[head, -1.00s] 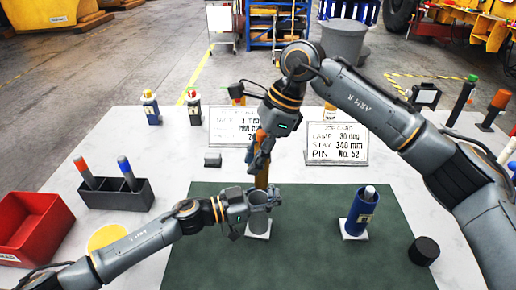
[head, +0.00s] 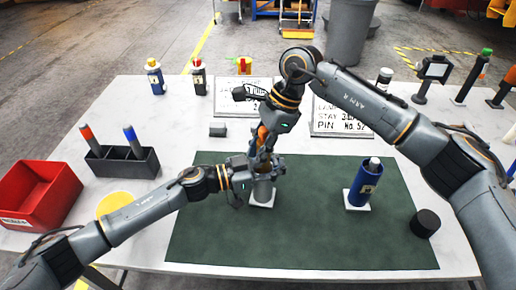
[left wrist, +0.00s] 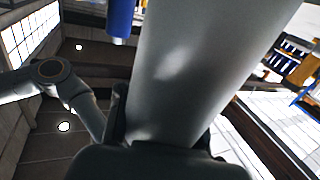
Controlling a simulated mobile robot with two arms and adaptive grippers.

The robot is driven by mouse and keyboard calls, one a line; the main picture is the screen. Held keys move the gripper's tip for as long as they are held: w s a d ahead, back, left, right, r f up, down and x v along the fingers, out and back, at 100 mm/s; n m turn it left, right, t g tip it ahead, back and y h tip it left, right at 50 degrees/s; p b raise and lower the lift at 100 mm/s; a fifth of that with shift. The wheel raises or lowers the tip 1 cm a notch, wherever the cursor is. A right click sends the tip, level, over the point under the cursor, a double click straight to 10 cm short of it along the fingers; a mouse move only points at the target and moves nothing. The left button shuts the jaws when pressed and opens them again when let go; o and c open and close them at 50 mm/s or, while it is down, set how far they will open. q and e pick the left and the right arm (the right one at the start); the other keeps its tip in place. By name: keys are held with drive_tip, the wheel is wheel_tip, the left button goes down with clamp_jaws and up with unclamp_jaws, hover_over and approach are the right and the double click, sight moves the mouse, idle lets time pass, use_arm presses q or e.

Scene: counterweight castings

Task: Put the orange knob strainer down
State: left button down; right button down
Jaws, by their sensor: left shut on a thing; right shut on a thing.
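A grey cylindrical housing (head: 263,191) stands upright on a white square pad on the green mat. My left gripper (head: 250,178) is shut on it from the left. The grey housing (left wrist: 200,65) fills the middle of the left wrist view. My right gripper (head: 263,160) points down directly above the housing's mouth, shut on the orange knob strainer (head: 262,134), of which only a small orange patch shows between the fingers. The strainer's lower body is hidden by the grippers and housing; how deep it sits inside I cannot tell.
A blue bottle (head: 361,188) stands on a white pad at right, near a black puck (head: 425,223). A black holder (head: 120,163) with markers, a red bin (head: 38,190) and a yellow disc (head: 115,203) are at left. Signs stand behind. The front of the green mat (head: 300,245) is clear.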

use_arm(q)
drive_tip(key=shift+f, duration=0.2)
use_arm(e)
drive_tip(key=c, duration=1)
unclamp_jaws()
drive_tip(key=shift+w+d, duration=0.3)
drive_tip(key=shift+d, duration=0.65)
drive_tip(key=shift+w+d, duration=0.3)
drive_tip(key=shift+d, duration=0.6)
use_arm(q)
drive_tip(key=c, duration=0.7)
unclamp_jaws()
drive_tip(key=shift+r, duration=0.15)
